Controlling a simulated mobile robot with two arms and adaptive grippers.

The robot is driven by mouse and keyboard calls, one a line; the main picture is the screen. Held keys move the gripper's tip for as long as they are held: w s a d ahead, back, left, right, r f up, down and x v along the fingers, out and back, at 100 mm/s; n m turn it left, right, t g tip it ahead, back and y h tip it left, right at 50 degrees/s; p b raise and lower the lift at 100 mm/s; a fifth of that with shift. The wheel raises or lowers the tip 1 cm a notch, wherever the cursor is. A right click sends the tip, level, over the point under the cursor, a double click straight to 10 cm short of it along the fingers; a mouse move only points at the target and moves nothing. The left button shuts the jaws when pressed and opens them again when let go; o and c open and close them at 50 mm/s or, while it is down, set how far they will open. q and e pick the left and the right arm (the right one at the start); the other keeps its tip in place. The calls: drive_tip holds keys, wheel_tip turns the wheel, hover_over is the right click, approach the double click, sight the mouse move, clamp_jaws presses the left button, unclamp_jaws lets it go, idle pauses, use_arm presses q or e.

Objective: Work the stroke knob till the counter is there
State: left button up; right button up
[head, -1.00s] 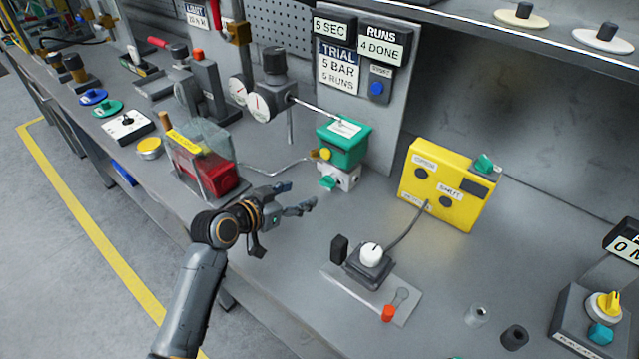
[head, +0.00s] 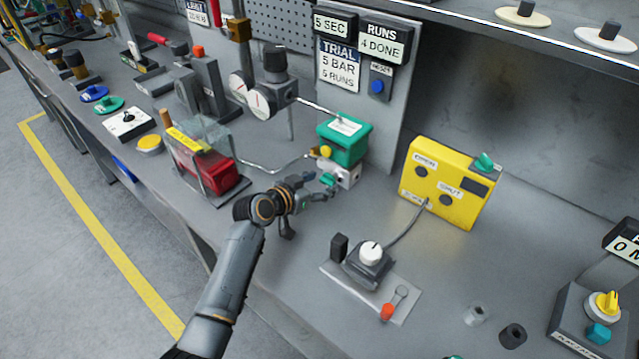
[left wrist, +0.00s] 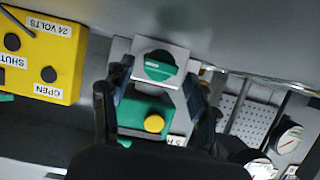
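The stroke knob, a green knob (head: 328,180) on a small pale block (head: 348,175), sits under the green actuator box (head: 344,145). In the left wrist view the green knob (left wrist: 160,66) lies between the spread fingers of my left gripper (left wrist: 158,82). The fingers look open, with no clear contact on the knob. In the head view my left gripper (head: 318,188) is close in front of the knob and partly overlaps the block. The counter (head: 383,42) reads "RUNS 4 DONE". A trial sign (head: 339,66) reads "5 BAR" and "5 RUNS". My right gripper is out of view.
A yellow control box (head: 450,185) stands right of the knob. A dark box with a white knob (head: 368,262) sits on a plate in front. Dial gauges (head: 258,104) and a clear case with a red part (head: 205,165) stand left. A blue reset button (head: 377,86) is under the counter.

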use_arm(q)
drive_tip(key=c, duration=0.9)
drive_tip(key=shift+f, duration=0.1)
drive_tip(key=shift+w+a+f+n+g+h+b, duration=0.15)
drive_tip(key=shift+n+h+b, duration=0.15)
drive_tip(key=shift+n+b, duration=0.2)
drive_tip(key=shift+a+r+n+g+h+b, duration=0.15)
drive_tip(key=shift+n+h+b, duration=0.15)
drive_tip(key=shift+n+b, duration=0.15)
drive_tip(key=shift+w+f+n+g+h+b, duration=0.15)
drive_tip(key=shift+n+g+h+b, duration=0.15)
drive_tip(key=shift+n+h+b, duration=0.65)
drive_tip(key=shift+n+b, duration=0.4)
drive_tip(key=shift+b, duration=0.2)
drive_tip(key=shift+a, duration=0.1)
